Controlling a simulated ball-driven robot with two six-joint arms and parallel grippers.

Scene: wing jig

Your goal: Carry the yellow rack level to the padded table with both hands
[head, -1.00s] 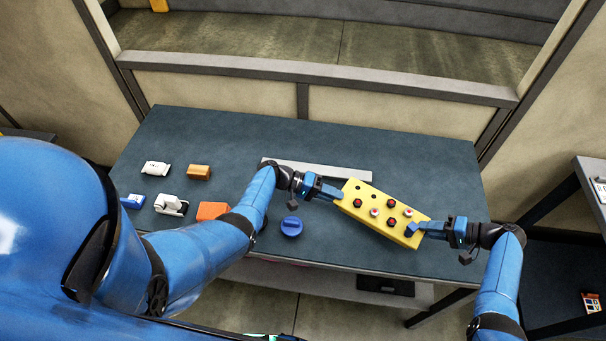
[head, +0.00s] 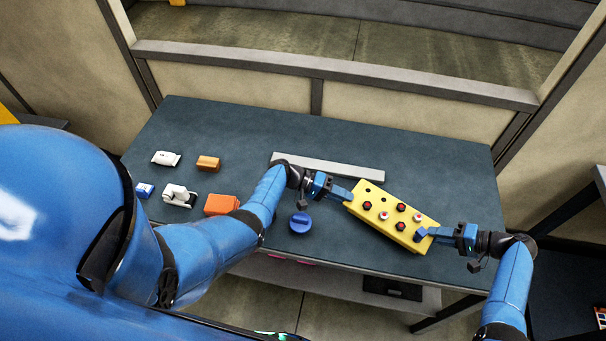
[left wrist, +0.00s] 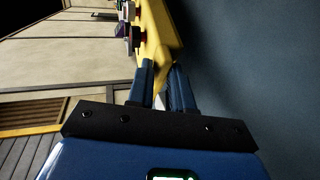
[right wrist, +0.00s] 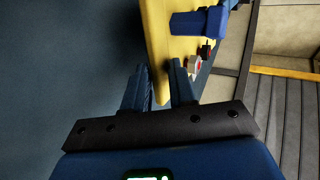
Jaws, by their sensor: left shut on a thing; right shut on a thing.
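The rack also shows between the fingers in the left wrist view (left wrist: 158,35) and beyond the fingers in the right wrist view (right wrist: 157,35). Whether the rack's underside touches the table is hidden. I cannot pick out padding on any table.
The dark blue-grey table (head: 300,130) holds a grey bar (head: 330,167) behind the rack. A blue round knob-like thing (head: 300,222), orange blocks (head: 222,204) and small white items (head: 179,195) lie to the left. Another dark table (head: 570,210) stands at the right.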

